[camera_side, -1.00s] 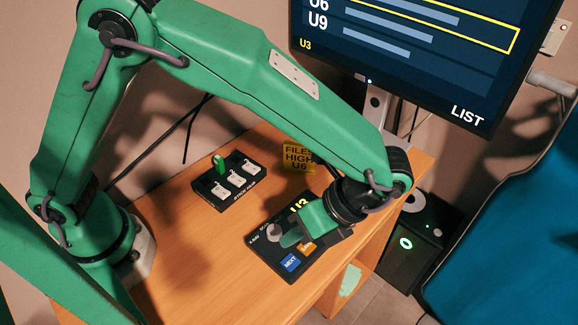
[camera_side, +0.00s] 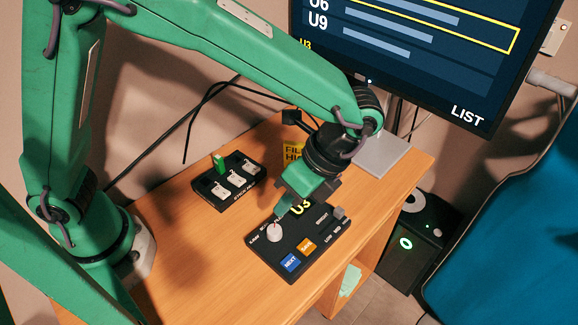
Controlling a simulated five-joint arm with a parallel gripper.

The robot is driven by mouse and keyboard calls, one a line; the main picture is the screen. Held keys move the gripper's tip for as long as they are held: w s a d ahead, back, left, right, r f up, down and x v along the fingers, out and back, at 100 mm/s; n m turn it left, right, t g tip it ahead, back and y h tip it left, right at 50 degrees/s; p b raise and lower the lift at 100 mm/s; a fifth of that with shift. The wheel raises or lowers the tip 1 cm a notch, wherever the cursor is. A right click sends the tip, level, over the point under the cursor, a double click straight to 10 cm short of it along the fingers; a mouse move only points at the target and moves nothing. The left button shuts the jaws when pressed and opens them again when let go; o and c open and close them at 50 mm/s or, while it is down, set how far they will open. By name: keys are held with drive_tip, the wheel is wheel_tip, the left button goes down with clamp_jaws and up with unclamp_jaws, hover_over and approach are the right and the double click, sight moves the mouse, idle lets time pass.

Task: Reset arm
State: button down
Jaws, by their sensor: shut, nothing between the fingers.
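My green arm reaches in from the left, and my gripper (camera_side: 289,203) points down over the far edge of the black control panel (camera_side: 318,247). The gripper is shut with nothing held. I cannot tell whether its tips touch the panel. The panel has a white knob (camera_side: 274,233), a blue NEXT button (camera_side: 291,263), an orange button (camera_side: 306,246), a small grey slider (camera_side: 338,213) and a lit "U3" label, partly hidden by the gripper.
A black box with several switches (camera_side: 229,187), one green, sits left of the panel. A monitor (camera_side: 420,50) stands behind on a grey base (camera_side: 383,155). A yellow note (camera_side: 293,153) is partly hidden by my arm. The desk's front left (camera_side: 200,260) is clear.

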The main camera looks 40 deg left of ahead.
drive_tip(key=s+a+r+n+t+h, duration=0.1)
drive_tip(key=s+a+r+n+t, duration=0.1)
drive_tip(key=a+r+n+t, duration=0.3)
drive_tip(key=s+a+r+n+t+h, duration=0.2)
drive_tip(key=a+r+n+t, duration=0.2)
drive_tip(key=a+n, duration=0.7)
drive_tip(key=a+r, duration=0.2)
drive_tip(key=a, duration=0.5)
drive_tip(key=shift+s+a+r+n+t+h, duration=0.2)
drive_tip(key=shift+a+n+t+h, duration=0.1)
drive_tip(key=shift+n+t, duration=0.1)
drive_tip(key=shift+d, duration=0.1)
idle(1.9)
drive_tip(key=w+d+f+m+g+y, duration=0.1)
drive_tip(key=w+d+f+m+g, duration=0.2)
drive_tip(key=d+m, duration=0.4)
drive_tip(key=w+d+f+m+g, duration=0.1)
drive_tip(key=w+d+m+g, duration=0.1)
drive_tip(key=d+m+g, duration=0.45)
drive_tip(key=s+d+f+m+y, duration=0.1)
drive_tip(key=d+f+m+y, duration=0.1)
drive_tip(key=d, duration=0.5)
drive_tip(key=s+d+f+m+g+y, duration=0.1)
drive_tip(key=d+f+m+y, duration=0.1)
drive_tip(key=d+f+m, duration=0.2)
drive_tip(key=shift+s+d+f, duration=0.4)
drive_tip(key=shift+d+f, duration=0.3)
drive_tip(key=shift+d, duration=0.75)
drive_tip(key=shift+f, duration=0.1)
